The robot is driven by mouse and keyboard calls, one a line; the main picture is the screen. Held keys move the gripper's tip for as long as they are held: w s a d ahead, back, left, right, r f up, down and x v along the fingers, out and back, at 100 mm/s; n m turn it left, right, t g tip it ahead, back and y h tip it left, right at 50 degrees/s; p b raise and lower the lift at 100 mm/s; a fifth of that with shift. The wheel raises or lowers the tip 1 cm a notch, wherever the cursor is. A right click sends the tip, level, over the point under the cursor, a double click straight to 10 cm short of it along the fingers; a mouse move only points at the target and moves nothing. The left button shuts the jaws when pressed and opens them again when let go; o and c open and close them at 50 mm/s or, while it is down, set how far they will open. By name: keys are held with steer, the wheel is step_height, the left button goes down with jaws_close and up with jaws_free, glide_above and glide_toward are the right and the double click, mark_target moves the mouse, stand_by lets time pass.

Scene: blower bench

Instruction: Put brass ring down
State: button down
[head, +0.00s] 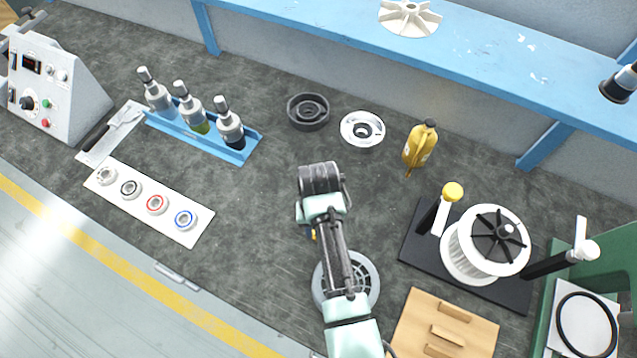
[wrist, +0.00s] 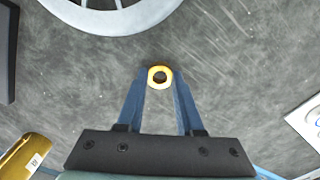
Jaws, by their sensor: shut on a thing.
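The brass ring (wrist: 159,76) is a small yellow ring with a dark hole. In the wrist view it sits between the tips of the two blue fingers of my gripper (wrist: 160,84), which is shut on it. Dark bench top (wrist: 215,60) shows around the ring; I cannot tell whether the ring touches it. In the head view my arm hides most of the gripper, and only a small yellow spot, likely the ring (head: 313,236), shows beside my wrist.
A grey slotted disc (head: 368,275) lies close by under my arm. A white strip (head: 200,226) with several rings lies left. A yellow bottle (head: 420,146), a white ring part (head: 362,128) and a black round part (head: 308,111) stand behind. Bench between strip and arm is clear.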

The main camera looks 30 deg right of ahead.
steer(key=shift+f, duration=0.25)
steer(key=c, duration=0.6)
jaws_free()
steer(key=shift+o, duration=0.2)
